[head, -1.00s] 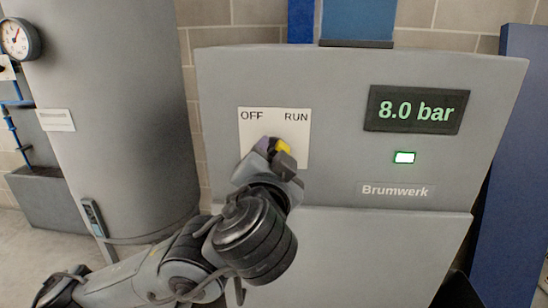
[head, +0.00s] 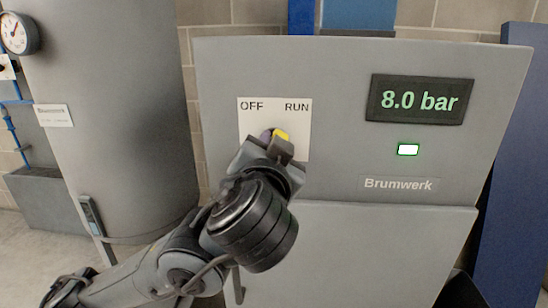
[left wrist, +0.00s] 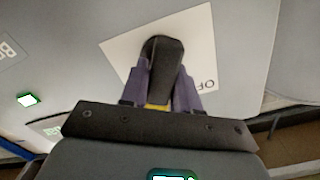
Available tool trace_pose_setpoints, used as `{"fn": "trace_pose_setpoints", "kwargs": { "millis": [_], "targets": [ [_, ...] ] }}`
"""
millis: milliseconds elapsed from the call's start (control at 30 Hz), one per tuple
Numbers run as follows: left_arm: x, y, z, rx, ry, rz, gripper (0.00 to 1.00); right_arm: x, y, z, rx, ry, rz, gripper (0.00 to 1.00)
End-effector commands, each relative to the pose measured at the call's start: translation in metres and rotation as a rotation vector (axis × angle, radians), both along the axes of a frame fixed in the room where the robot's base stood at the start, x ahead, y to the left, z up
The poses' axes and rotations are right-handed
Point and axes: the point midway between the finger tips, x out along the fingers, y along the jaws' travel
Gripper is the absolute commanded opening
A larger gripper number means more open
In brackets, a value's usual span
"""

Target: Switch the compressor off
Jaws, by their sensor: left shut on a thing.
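The compressor's grey cabinet (head: 330,72) carries a white switch plate (head: 270,121) marked OFF at left and RUN at right. My left gripper (head: 273,137) is at the plate, and its purple fingers are shut on the dark switch knob (left wrist: 162,58). The left wrist view shows one finger on each side of the knob. The display (head: 420,99) reads 8.0 bar and the lamp (head: 408,150) is lit pale green. My right gripper is not in view.
A large grey tank (head: 120,130) stands left of the cabinet, with a pressure gauge (head: 20,33) at its upper left. A blue upright (head: 505,170) stands close at the right. The cabinet front right of the plate is clear.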

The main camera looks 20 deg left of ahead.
Motion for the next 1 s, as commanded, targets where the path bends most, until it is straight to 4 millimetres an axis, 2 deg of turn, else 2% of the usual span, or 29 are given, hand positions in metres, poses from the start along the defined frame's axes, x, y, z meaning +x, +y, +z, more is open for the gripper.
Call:
{"fn": "trace_pose_setpoints", "kwargs": {
  "millis": [33, 300, 1000],
  "targets": [
    [0.0, 0.0, -0.006, -0.039, -0.012, -0.002, 0.0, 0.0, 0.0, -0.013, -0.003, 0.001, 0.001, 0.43],
    [-0.001, 0.001, -0.005, -0.281, -0.078, -0.002, 0.0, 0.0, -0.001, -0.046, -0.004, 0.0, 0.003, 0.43],
    [-0.003, 0.006, -0.002, -0.909, -0.249, -0.002, 0.0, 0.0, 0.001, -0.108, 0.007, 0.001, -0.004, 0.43]
  ]
}}
